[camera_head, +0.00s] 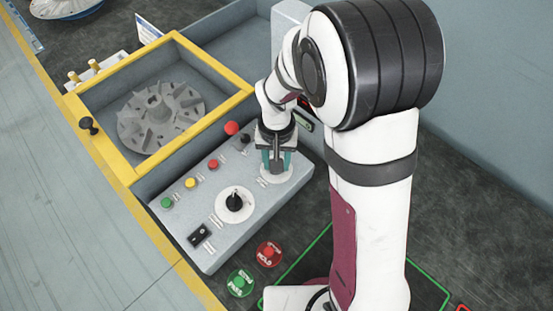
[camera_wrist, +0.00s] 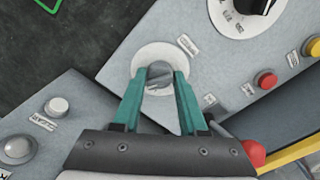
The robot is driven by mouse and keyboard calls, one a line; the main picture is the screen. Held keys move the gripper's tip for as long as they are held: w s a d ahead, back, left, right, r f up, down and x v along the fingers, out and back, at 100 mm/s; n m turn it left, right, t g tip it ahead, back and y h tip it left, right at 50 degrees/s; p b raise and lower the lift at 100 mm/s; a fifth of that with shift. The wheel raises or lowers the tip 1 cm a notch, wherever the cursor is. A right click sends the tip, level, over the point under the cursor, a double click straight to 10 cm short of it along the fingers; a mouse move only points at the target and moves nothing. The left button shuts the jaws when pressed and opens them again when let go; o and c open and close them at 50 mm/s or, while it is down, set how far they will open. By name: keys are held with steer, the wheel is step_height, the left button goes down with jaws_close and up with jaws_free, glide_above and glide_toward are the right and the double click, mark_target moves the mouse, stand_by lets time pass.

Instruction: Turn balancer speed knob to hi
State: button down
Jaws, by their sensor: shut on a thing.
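The speed knob is a small grey knob (camera_wrist: 159,75) on a round white dial plate (camera_wrist: 150,55) at the far end of the grey control panel. My gripper (camera_wrist: 160,85) has its two teal fingers closed on either side of this knob. In the head view my gripper (camera_head: 275,165) points down onto the same dial, and its fingers hide most of the knob. The label next to the dial is too small to read, and the knob's exact setting cannot be told.
The control panel (camera_head: 215,240) also carries a larger black knob (camera_head: 234,201), red, yellow and green buttons, a black switch (camera_head: 199,235) and a red knob (camera_head: 232,128). A yellow-framed box (camera_head: 110,150) with a grey impeller (camera_head: 160,115) stands behind. Red and green round tags lie in front.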

steer(key=shift+c, duration=2.3)
jaws_free()
step_height(320, 180, up, 16)
steer(key=shift+f, duration=0.1)
